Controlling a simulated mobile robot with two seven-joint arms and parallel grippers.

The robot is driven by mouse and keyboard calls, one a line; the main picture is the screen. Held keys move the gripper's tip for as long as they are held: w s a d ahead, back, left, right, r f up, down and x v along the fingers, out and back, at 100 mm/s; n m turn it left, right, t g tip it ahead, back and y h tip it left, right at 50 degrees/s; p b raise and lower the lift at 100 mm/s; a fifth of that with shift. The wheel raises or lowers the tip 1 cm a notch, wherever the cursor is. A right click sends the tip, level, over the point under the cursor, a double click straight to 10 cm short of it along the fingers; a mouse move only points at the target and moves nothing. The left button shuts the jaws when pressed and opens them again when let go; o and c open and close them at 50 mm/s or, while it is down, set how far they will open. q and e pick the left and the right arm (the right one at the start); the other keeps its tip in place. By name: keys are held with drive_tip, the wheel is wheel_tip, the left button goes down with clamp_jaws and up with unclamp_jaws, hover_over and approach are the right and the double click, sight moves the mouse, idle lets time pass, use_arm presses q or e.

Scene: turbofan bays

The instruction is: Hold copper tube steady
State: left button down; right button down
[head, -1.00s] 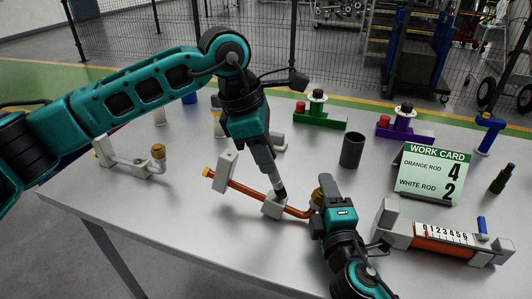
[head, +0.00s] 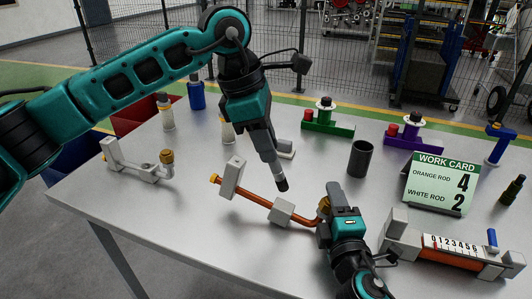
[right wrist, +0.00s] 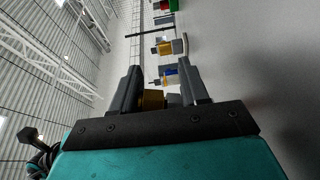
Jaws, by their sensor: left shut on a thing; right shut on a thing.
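The copper tube (head: 258,199) rests in a fixture with two pale grey blocks (head: 281,212) and bends near its right end. A brass fitting (head: 215,178) shows at its left end. My right gripper (head: 325,210) is at the brass nut (head: 323,204) at the right end and is shut on it. The brass nut also shows between the fingers in the right wrist view (right wrist: 152,99). My left gripper (head: 270,160) points down, shut on a slim grey tool with a dark tip (head: 282,185). The tip appears above the tube near the right block, apart from it.
A second grey fixture with a brass nut (head: 138,169) stands at left. A dark cup (head: 360,158), a work card (head: 436,183) and a scaled gauge fixture (head: 450,250) are at right. Green (head: 327,123) and purple (head: 409,140) stands are at the back. The front left table is bare.

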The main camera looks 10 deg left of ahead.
use_arm(q)
drive_tip(key=shift+r, duration=2.55)
use_arm(e)
drive_tip(key=shift+f, duration=0.25)
drive_tip(key=c, duration=0.9)
unclamp_jaws()
drive_tip(key=o, duration=0.4)
drive_tip(key=shift+r, duration=0.15)
drive_tip(key=s, duration=0.4)
drive_tip(key=s+d, duration=0.1)
drive_tip(key=s, duration=0.3)
drive_tip(key=s+d, duration=0.1)
drive_tip(key=s, duration=0.2)
drive_tip(key=shift+s, duration=0.4)
